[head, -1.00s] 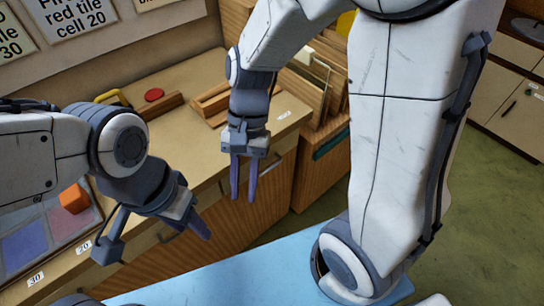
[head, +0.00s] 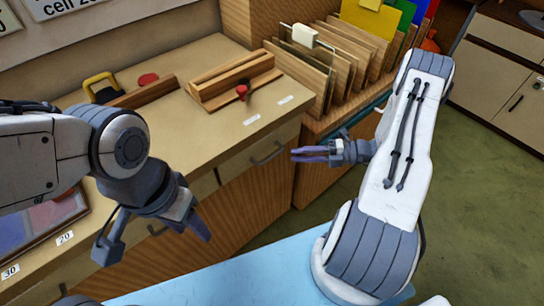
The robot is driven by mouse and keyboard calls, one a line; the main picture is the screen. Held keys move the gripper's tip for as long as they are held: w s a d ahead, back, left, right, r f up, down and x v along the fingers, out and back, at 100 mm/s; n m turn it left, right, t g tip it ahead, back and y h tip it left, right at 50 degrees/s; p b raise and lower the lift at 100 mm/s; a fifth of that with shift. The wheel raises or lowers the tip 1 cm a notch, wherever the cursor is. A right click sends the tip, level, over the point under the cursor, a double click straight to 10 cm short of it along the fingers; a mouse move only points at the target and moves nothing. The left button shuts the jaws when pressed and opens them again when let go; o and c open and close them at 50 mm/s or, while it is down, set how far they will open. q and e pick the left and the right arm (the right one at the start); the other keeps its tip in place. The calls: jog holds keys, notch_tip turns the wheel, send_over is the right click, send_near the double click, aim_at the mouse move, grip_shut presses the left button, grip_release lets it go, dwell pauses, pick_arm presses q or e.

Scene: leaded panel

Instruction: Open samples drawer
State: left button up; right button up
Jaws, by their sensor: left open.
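A drawer front (head: 245,160) with a dark bar handle (head: 268,154) is below the counter's right end. It looks shut, and no readable label shows that it is the samples drawer. My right gripper (head: 307,154) is just right of this handle in the picture, its fingers pointing left. Its fingers overlap in this view, so whether they are parted is unclear, and contact with the handle cannot be seen. My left gripper (head: 154,238) is open and empty in front of the counter's left part, its fingers pointing down.
The counter (head: 205,125) holds a wooden clamp-like block (head: 232,80), a red knob (head: 241,92), a yellow-handled tool (head: 98,86) and a red disc (head: 148,79). A rack of upright boards (head: 335,60) stands right of it. A pale blue surface (head: 250,275) lies below. Green floor is open at right.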

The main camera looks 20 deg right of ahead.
aim_at(274, 156)
jog(key=x, duration=0.8)
jog(key=shift+a+f+p, duration=0.1)
jog(key=shift+a+p, duration=0.25)
jog(key=shift+p, duration=0.05)
grip_shut()
dwell(0.9)
